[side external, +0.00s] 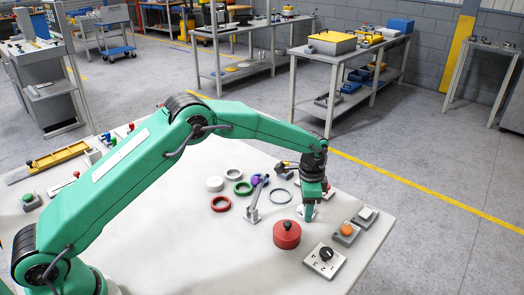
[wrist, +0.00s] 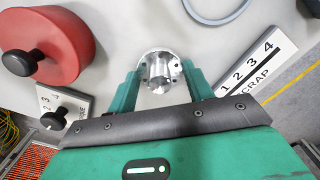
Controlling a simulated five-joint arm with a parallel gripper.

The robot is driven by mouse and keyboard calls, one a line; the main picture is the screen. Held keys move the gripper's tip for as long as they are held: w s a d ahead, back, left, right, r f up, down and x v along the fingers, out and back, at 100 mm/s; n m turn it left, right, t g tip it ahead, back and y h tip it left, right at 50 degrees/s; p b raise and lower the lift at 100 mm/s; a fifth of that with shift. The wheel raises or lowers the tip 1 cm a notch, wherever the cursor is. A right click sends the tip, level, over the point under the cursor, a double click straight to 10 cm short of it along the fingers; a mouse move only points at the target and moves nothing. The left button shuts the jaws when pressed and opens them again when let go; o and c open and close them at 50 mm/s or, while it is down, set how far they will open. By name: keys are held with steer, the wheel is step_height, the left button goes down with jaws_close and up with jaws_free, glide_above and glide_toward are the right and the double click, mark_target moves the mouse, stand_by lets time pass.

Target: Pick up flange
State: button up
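The flange (wrist: 158,70) is a silver metal piece with a round rim and a raised centre. In the wrist view it sits between the two green fingers of my gripper (wrist: 160,75). The fingers stand apart on its left and right, and I see no clear grip on it. In the side view my gripper (side external: 308,212) points down close to the white table top. The flange is mostly hidden behind the fingers there.
A red round pot with a black knob (side external: 287,236) stands close by, left of my gripper. A dial box (side external: 325,260) and button boxes (side external: 346,233) lie near the right edge. Rings (side external: 221,204) lie to the left. A numbered SCRAP plate (wrist: 257,68) is right of the flange.

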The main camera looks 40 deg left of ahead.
steer(key=shift+c, duration=1.4)
steer(key=shift+r, duration=0.15)
steer(key=shift+r, duration=0.55)
steer(key=r, duration=0.3)
steer(key=shift+s+d+r, duration=0.1)
steer(key=shift+s+d, duration=0.05)
steer(key=shift+d, duration=0.1)
steer(key=s+d+r, duration=0.6)
steer(key=s+d, duration=0.1)
steer(key=s, duration=0.1)
steer(key=shift+d+r, duration=0.25)
steer(key=shift+d, duration=0.1)
steer(key=shift+a, duration=0.1)
